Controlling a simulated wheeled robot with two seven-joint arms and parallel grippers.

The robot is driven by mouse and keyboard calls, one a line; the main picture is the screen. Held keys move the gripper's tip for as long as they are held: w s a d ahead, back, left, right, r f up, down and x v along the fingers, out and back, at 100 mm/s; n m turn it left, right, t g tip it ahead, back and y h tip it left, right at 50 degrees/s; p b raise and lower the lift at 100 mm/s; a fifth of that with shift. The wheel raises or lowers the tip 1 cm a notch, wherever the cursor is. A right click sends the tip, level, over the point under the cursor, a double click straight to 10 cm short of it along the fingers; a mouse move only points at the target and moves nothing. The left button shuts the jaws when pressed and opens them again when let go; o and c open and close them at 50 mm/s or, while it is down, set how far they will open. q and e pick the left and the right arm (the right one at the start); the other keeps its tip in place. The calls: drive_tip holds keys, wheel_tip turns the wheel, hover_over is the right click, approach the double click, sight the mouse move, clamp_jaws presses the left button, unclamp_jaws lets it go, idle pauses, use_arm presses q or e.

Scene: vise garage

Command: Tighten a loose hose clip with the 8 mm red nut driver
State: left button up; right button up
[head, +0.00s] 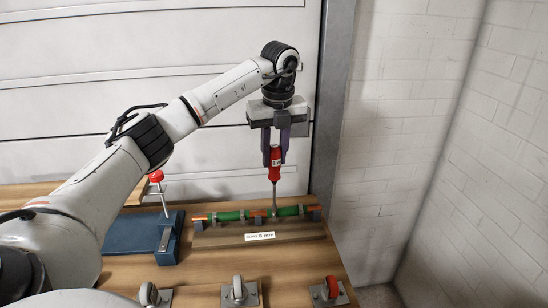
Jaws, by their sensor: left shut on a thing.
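My left gripper (275,160) points down at the back right of the bench. It is shut on the red-handled nut driver (275,174), which is upright with its shaft pointing down. The tip of the shaft meets the green hose (232,216) near a hose clip (273,214) around it; whether it sits on the clip's screw is too small to tell. The hose has copper-coloured ends and lies across a wooden board (218,241) with a white label (260,236). Other clips show along the hose. My right gripper is not in view.
A blue block (138,233) with a red-knobbed clamp (156,176) stands left of the board. Casters on metal plates line the front, one with a red wheel (331,287). A wall rises close on the right. Bare wooden bench (215,270) lies in front of the board.

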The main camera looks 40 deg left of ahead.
use_arm(q)
drive_tip(key=shift+r, duration=3)
